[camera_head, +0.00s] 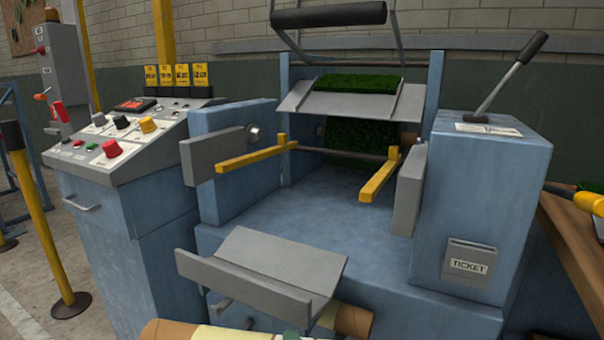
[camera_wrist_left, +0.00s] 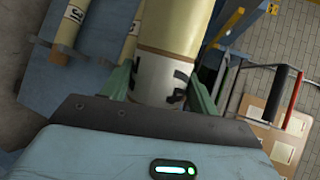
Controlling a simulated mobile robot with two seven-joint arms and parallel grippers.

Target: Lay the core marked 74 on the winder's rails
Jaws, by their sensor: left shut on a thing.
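My left gripper (camera_wrist_left: 160,88) is shut on a cream core (camera_wrist_left: 175,28). The core has a white band with dark marks between the green fingers; the fingers partly cover the marks, so I cannot read the number. In the head view, a core with a brown end (camera_head: 165,331) lies across the bottom edge, mostly cut off. The winder (camera_head: 340,205) has two yellow rails, a left one (camera_head: 250,159) and a right one (camera_head: 379,176), with no core on them. My right gripper is out of view.
A grey trough (camera_head: 285,262) juts out in front of the winder, with another brown core end (camera_head: 353,321) below it. A control console (camera_head: 130,135) stands left and a lever box (camera_head: 490,170) right. In the wrist view, another marked core (camera_wrist_left: 72,20) lies at upper left.

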